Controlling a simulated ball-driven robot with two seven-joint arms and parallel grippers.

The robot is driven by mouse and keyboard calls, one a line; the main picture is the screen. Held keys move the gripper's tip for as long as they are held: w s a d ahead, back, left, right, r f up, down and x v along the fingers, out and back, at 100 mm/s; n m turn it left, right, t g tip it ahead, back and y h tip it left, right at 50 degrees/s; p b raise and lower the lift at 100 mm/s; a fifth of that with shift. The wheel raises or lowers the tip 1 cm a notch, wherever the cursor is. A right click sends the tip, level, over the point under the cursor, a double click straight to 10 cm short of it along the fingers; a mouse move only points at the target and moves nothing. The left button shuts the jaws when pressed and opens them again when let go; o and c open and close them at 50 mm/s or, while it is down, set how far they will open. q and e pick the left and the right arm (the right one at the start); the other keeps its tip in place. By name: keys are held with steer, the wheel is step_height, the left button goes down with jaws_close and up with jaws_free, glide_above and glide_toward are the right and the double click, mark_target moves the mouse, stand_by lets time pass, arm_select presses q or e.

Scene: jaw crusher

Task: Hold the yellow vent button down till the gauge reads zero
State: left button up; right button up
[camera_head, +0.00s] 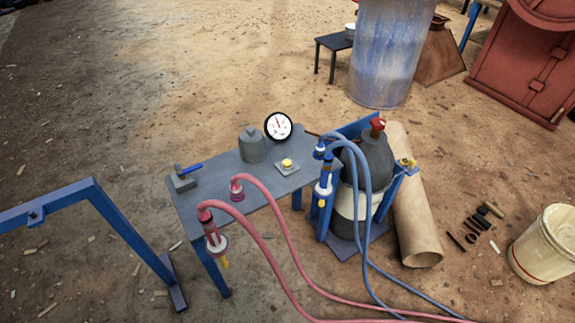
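The yellow vent button (287,162) sits on a small light plate at the right part of a grey table (217,203). Nothing covers or touches it. The round gauge (278,126) stands just behind the button, with a white dial, black rim and red needle. The needle appears to point up and slightly left; the figures are too small to read. Neither of my grippers shows in the head view.
Red hoses (269,228) and blue hoses (364,230) run off the front and right. A dark cylinder (374,160) stands right. A blue frame (70,196) is at left.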

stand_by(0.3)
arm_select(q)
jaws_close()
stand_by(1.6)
